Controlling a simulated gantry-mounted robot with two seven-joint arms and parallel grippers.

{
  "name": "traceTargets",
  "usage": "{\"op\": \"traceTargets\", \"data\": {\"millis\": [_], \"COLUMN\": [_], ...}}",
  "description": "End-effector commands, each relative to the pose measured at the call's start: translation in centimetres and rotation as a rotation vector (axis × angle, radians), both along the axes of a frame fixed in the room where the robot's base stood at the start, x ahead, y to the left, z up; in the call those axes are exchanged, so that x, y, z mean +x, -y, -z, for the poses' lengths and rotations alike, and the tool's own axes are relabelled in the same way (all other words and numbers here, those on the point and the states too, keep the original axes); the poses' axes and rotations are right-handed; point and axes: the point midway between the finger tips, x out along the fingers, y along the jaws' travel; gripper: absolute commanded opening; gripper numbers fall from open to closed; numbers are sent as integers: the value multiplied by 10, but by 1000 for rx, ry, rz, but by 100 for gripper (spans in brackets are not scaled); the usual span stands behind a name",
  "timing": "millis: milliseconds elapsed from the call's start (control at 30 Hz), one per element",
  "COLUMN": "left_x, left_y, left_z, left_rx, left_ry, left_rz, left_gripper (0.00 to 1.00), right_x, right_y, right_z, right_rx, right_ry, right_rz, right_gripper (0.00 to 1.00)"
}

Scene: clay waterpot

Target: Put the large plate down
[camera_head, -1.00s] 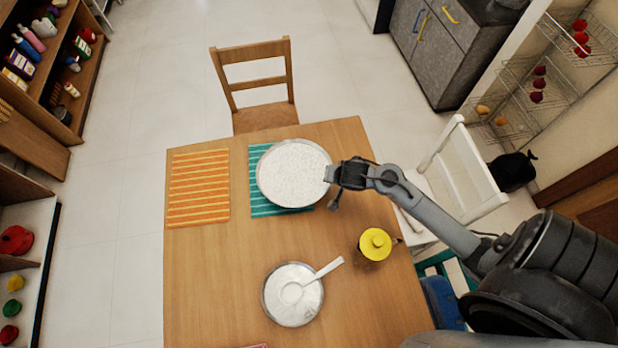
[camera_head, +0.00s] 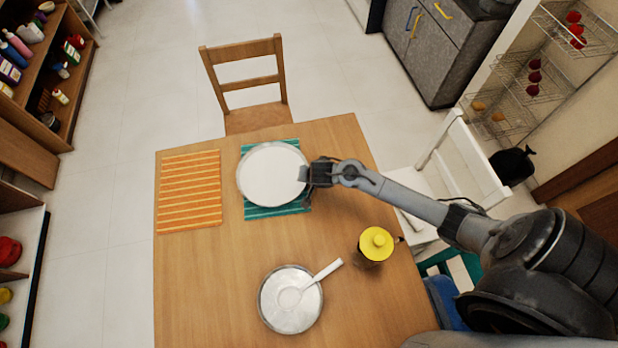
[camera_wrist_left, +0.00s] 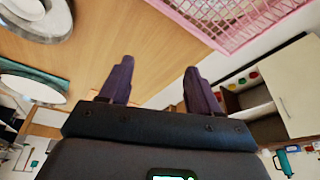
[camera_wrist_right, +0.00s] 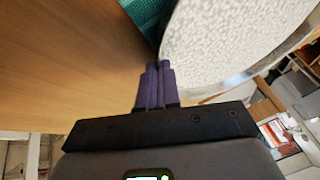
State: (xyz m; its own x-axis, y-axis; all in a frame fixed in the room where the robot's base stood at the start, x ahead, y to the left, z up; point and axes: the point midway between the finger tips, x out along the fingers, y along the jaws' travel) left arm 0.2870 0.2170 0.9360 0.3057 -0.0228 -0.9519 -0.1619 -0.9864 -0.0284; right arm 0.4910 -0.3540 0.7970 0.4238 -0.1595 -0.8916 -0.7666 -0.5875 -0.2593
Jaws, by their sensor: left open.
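The large plate (camera_head: 270,175) is round and pale, with a speckled face in the right wrist view (camera_wrist_right: 225,40). In the head view it is roughly centred over the teal striped mat (camera_head: 262,211). I cannot tell whether it touches the mat. My right gripper (camera_head: 308,173) is at the plate's right edge. In the right wrist view its fingers (camera_wrist_right: 154,72) are nearly together on the plate's rim. My left gripper (camera_wrist_left: 158,75) shows only in its own wrist view, open with nothing between its fingers.
An orange striped mat (camera_head: 188,190) lies bare to the left. A metal dish (camera_head: 275,318) with a white spoon (camera_head: 322,272) and a yellow-lidded pot (camera_head: 376,244) stand nearer. A pink basket (camera_wrist_left: 235,20) shows in the left wrist view. The table's left front is clear.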

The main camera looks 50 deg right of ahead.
Motion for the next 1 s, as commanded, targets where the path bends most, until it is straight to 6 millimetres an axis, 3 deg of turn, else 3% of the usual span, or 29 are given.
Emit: {"op": "traceTargets", "data": {"millis": [367, 567, 1000], "left_x": [0, 0, 0], "left_y": [-3, -3, 0], "left_z": [1, 1, -4], "left_rx": [12, 12, 0], "left_ry": [1, 1, 1], "left_rz": [8, 8, 0], "left_gripper": [62, 62, 62], "right_x": [1, 0, -2], "right_y": [0, 0, -1], "right_z": [2, 3, -7], "right_rx": [1, 0, 1], "right_ry": [3, 0, 0], "right_rz": [2, 0, -1], "right_gripper": [0, 28, 28]}}
